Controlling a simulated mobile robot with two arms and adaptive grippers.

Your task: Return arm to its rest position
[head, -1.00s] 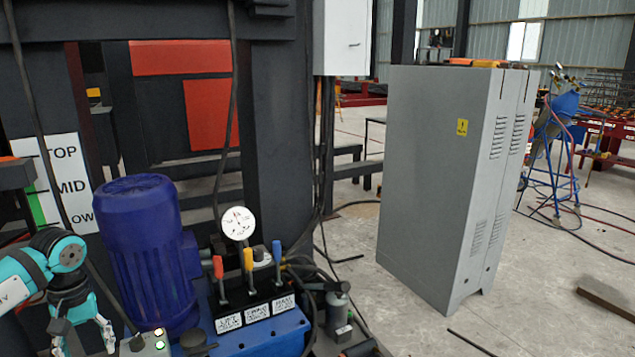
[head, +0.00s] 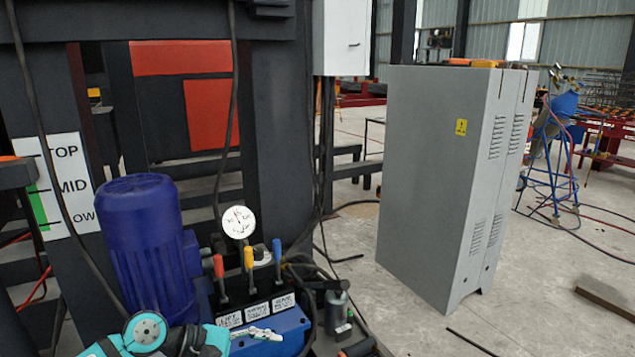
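My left arm (head: 146,332), teal and dark grey, lies along the bottom edge in front of the blue motor. My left gripper (head: 258,334) points right, in front of the blue valve block (head: 290,326) below the lever labels. Its fingers are seen nearly edge-on, so I cannot tell whether they are apart, and no held object shows. I cannot tell whether it touches the block. My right gripper is not in view.
The blue motor (head: 150,240) stands behind my arm. Red (head: 220,280), yellow (head: 249,270) and blue (head: 277,260) levers rise near the gripper, below a round gauge (head: 238,222). A grey cabinet (head: 435,180) stands right on open floor.

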